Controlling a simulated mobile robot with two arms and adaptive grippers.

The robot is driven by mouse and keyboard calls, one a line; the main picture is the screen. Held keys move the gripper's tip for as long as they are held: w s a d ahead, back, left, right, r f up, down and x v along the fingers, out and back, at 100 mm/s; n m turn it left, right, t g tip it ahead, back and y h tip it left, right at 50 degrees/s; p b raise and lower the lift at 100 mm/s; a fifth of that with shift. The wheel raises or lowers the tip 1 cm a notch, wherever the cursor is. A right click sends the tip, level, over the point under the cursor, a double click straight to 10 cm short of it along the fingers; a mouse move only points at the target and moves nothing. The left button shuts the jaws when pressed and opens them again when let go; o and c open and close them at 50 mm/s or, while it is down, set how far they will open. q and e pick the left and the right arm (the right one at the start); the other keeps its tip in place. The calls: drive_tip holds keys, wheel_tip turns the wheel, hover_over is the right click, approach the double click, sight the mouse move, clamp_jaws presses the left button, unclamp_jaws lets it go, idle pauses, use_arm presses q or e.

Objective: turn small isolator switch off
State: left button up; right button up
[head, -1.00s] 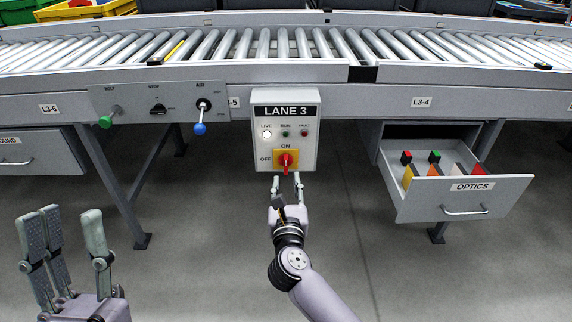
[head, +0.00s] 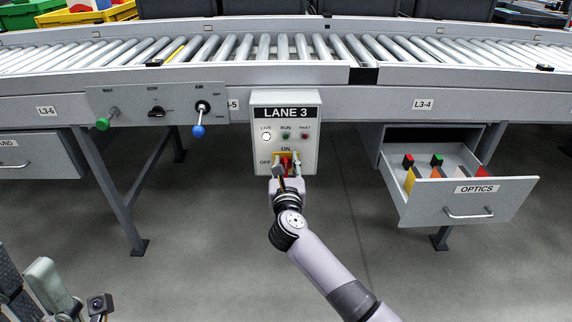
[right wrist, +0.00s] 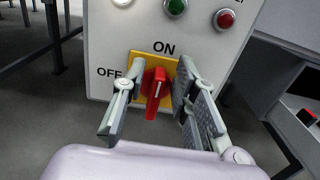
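The small isolator switch is a red rotary knob (right wrist: 155,92) on a yellow plate (right wrist: 137,67), low on the grey LANE 3 box (head: 308,148). ON is printed above it and OFF to its left. The knob's white mark stands upright, in line with ON. My right gripper (right wrist: 156,80) is open, with its fingers on both sides of the knob; I see gaps between them and the knob. In the head view, this gripper partly hides the knob. My left gripper (head: 72,290) is open and empty at the lower left, partly cut off.
The LIVE lamp (head: 266,136) is lit white; the RUN and FAULT lamps look dim. A panel with green, black and blue-tipped controls (head: 215,98) is to the left. An open OPTICS drawer (head: 472,200) juts out at the right. A roller conveyor (head: 240,48) runs above.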

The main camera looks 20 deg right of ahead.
clamp_jaws()
idle(0.4)
